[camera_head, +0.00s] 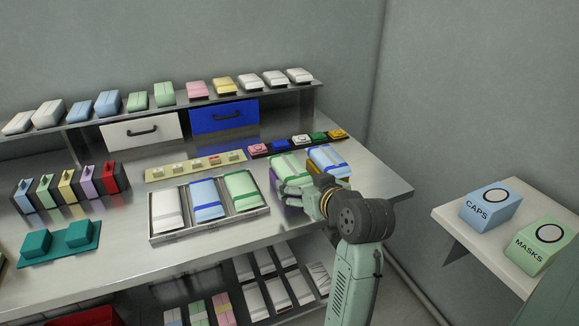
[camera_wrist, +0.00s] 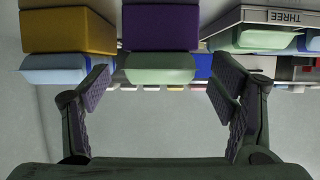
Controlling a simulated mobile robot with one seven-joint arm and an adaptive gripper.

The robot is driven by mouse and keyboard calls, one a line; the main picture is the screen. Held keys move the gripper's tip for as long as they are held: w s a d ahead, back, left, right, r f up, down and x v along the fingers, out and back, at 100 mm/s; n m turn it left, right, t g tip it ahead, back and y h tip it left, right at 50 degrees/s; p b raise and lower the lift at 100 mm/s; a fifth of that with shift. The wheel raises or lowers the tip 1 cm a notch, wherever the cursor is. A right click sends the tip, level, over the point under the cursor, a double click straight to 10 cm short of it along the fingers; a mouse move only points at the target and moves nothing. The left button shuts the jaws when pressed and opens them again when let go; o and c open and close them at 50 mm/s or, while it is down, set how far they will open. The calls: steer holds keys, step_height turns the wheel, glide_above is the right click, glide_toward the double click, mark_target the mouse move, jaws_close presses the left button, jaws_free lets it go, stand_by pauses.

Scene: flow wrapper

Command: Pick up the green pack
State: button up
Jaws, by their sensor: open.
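In the wrist view the green pack (camera_wrist: 158,68) and purple block (camera_wrist: 160,25) appear upside down. The open fingers of my gripper (camera_wrist: 160,85) stand left and right of the pack, with gaps on both sides. Whether the fingertips reach past its near face I cannot tell. Other green packs lie in the tray (camera_head: 243,190) and on the shelf (camera_head: 164,94).
A blue pack (camera_head: 327,160) on a yellow block (camera_wrist: 65,30) stands close beside the green one. The tray's metal rim (camera_head: 207,231) is close on the other side. Small coloured boxes (camera_head: 301,140) sit behind. The bench's right end (camera_head: 385,186) is clear.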

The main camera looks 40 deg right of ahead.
steer(key=shift+w+f, duration=0.15)
steer(key=shift+w, duration=0.15)
steer(key=shift+c, duration=0.3)
steer(key=c, duration=1.2)
